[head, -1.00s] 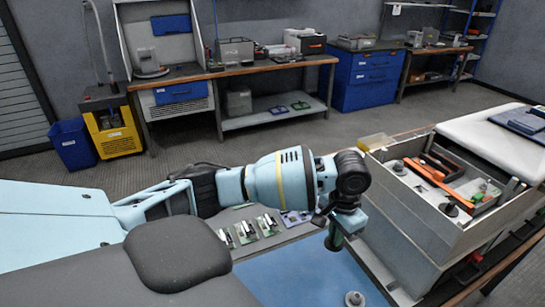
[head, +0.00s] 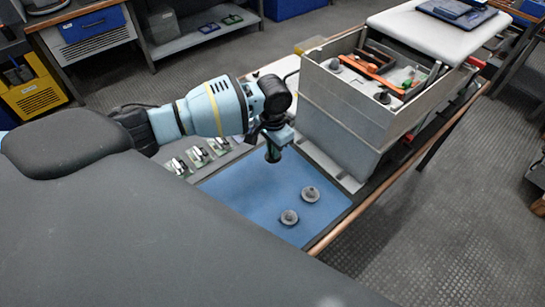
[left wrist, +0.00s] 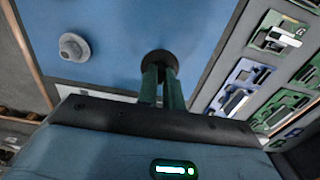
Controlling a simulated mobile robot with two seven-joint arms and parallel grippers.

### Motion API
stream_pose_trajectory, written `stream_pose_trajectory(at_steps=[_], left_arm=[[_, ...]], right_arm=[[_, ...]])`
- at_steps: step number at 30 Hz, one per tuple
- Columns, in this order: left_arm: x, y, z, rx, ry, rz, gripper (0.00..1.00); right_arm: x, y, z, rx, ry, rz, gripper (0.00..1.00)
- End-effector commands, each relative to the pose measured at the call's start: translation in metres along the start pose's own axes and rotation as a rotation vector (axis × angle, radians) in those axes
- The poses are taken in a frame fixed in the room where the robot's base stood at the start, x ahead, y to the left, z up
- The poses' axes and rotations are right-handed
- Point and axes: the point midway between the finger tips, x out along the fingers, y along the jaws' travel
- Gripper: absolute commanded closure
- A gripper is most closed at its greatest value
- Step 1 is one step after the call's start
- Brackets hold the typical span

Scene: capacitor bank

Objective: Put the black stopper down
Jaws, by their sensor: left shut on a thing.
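My left gripper (head: 272,150) reaches in from the left and points down over the far part of the blue mat (head: 235,197), beside the large grey box. In the left wrist view its green fingers (left wrist: 160,85) are shut on the black stopper (left wrist: 157,58), a dark round piece at the fingertips. The stopper is too small and dark in the head view to make out clearly. I cannot tell whether it touches the mat. My right gripper is not in view.
Two grey round knobbed pieces, one nearer (head: 289,217) and one farther (head: 311,194), lie on the mat; one shows in the left wrist view (left wrist: 74,47). Several green boards (head: 198,156) lie left of the mat. The open grey box (head: 345,115) stands behind it. The mat's left part is clear.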

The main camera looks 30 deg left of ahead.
Motion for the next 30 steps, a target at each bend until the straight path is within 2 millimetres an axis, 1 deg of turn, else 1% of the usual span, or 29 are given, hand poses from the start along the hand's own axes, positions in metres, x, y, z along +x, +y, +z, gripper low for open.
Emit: stream_pose_trajectory(at_steps=[2, 9, 12, 21, 25, 26, 30], left_arm=[[0.005, 0.000, 0.000, 0.000, -0.002, 0.000, 1.00], [0.041, 0.000, 0.001, -0.001, -0.005, 0.001, 1.00], [0.049, 0.000, 0.001, -0.001, -0.002, 0.000, 1.00], [0.049, 0.000, 0.000, -0.001, 0.000, 0.000, 1.00], [0.052, 0.000, 0.000, -0.001, -0.001, 0.000, 1.00], [0.053, 0.000, 0.000, -0.001, 0.000, 0.000, 0.91], [0.052, 0.000, 0.000, -0.001, 0.000, -0.001, 0.72]], right_arm=[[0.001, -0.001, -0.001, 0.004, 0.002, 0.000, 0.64], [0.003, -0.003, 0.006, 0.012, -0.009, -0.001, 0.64], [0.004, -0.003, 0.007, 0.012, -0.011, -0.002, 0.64], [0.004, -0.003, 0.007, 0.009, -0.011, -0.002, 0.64], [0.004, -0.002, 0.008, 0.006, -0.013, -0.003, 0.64], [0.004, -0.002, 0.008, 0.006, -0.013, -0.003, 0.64], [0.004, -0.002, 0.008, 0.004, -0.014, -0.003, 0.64]])
